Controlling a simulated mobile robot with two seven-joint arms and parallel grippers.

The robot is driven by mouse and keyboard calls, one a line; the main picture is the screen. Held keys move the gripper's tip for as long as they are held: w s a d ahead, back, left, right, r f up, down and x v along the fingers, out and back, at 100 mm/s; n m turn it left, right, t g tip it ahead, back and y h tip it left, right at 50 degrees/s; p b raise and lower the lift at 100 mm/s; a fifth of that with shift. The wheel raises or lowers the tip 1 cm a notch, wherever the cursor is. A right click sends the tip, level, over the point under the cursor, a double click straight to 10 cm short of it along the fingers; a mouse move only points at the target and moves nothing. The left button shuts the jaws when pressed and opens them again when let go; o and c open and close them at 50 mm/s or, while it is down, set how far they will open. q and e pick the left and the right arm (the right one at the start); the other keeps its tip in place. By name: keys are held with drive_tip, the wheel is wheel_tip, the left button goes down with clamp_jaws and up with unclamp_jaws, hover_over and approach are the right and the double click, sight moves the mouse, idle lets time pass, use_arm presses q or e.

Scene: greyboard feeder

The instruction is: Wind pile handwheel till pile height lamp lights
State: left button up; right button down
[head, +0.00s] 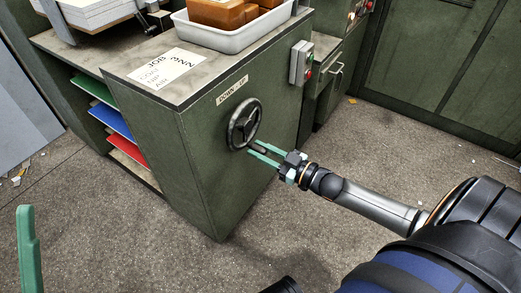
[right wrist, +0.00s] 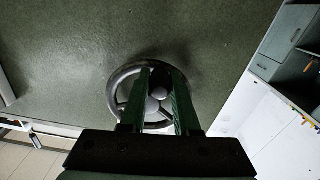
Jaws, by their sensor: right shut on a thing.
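The pile handwheel (head: 236,127) is a dark spoked wheel on the side of the green feeder cabinet (head: 215,165). A label plate (head: 232,90) above it seems to read "DOWN" and "UP". My right gripper (head: 257,153) is at the wheel's lower right rim, shut on its dark crank handle. In the right wrist view the two green fingers (right wrist: 162,90) stand either side of the handle, with the handwheel (right wrist: 116,92) behind. One green finger of my left gripper (head: 30,250) shows at the lower left, apart from everything. I cannot pick out the pile height lamp.
A switch box (head: 301,62) with red and green buttons is on the cabinet's right edge. A white tray (head: 232,38) with brown blocks and a paper sheet (head: 168,68) lie on top. Shelves with coloured sheets (head: 112,122) are at left. The floor in front is clear.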

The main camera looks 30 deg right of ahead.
sight(233, 145)
idle(0.5)
